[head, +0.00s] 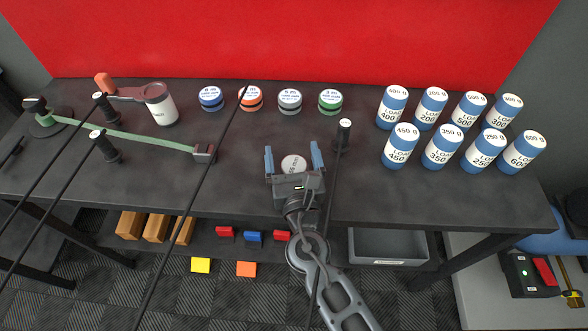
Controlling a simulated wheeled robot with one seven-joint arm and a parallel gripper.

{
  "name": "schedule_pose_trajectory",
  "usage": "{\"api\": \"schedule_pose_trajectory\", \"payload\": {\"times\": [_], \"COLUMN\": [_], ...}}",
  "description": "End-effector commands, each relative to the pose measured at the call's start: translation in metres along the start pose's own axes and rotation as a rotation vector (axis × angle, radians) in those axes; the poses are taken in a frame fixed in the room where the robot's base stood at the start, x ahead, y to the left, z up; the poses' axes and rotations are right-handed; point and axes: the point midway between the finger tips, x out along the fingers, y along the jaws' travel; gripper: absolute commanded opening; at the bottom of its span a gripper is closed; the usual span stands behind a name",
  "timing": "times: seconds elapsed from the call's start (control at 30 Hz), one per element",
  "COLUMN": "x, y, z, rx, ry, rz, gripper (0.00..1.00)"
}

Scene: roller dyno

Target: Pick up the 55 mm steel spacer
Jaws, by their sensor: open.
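A round piece with a pale, labelled top, likely the steel spacer (293,163), is at the front middle of the dark bench. Its label is sideways and too small to read surely. My gripper (293,154) is open, with one blue finger on the left of the piece and one on the right. Gaps show between the fingers and the piece in this view. The wrist hides the near side of the piece, and I cannot tell how high the fingers are above the bench.
A black post (342,136) stands close to the right finger. Several blue load cylinders (398,147) fill the right side. Banded round tins (289,101) line the back. A green strap (125,134) and a white canister (162,106) are at left. Thin dark rods cross the view.

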Motion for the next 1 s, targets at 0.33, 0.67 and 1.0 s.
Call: {"api": "schedule_pose_trajectory", "payload": {"times": [0.33,0.67,1.0], "x": [-0.0004,-0.0005,-0.0002], "y": [0.0000,0.0000,0.0001], "z": [0.0002,0.0002,0.0012], "rx": [0.000,0.000,0.001], "ry": [0.000,0.000,-0.002], "rz": [0.000,0.000,0.000], "gripper": [0.67,0.35,0.20]}}
